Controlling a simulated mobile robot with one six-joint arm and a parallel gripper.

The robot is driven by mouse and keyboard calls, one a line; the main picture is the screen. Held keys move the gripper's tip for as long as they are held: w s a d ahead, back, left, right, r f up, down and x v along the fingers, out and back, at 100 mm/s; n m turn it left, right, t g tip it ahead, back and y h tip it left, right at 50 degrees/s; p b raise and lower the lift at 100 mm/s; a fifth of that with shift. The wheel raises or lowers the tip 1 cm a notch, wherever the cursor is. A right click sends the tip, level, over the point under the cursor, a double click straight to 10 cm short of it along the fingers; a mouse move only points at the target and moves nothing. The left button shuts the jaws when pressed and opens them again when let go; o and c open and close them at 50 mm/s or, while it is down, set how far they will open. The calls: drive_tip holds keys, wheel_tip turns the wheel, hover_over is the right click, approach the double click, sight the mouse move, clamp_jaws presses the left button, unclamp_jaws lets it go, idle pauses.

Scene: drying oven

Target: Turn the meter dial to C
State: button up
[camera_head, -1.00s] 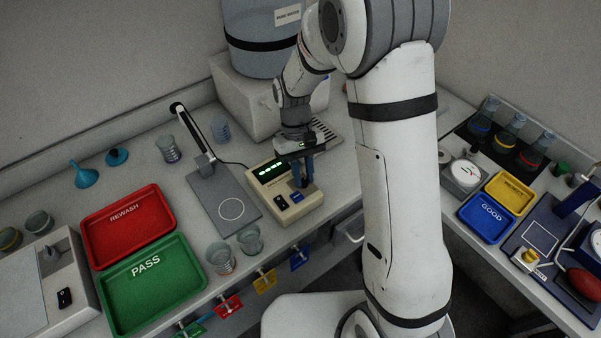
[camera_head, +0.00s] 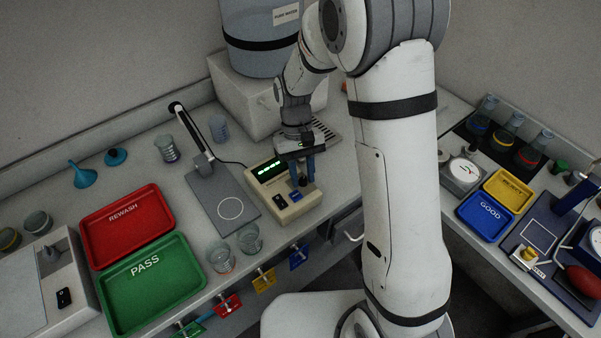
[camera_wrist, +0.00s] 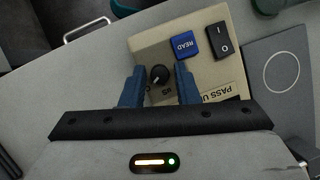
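The meter (camera_head: 268,190) is a beige box with a lit green display, standing on the bench beside a grey plate. In the wrist view its top (camera_wrist: 213,71) shows a blue READ button (camera_wrist: 184,44), a black rocker switch (camera_wrist: 221,39) and a black round dial (camera_wrist: 159,75) with a light pointer mark. My gripper (camera_wrist: 160,70) is open, its two blue fingers on either side of the dial with a visible gap at each side. In the head view my gripper (camera_head: 303,172) is over the meter's right part. The dial's letters are mostly hidden or too small to read.
The grey plate with a white circle (camera_head: 231,209) and its upright arm stand left of the meter. Two glass beakers (camera_head: 250,239) stand near the front edge. Red (camera_head: 159,211) and green (camera_head: 191,290) trays lie further left. A white block (camera_head: 240,101) carries the water tank behind.

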drive_tip(key=v, duration=0.7)
drive_tip(key=shift+r+b, duration=0.3)
drive_tip(key=shift+r, duration=0.05)
drive_tip(key=shift+w, duration=0.15)
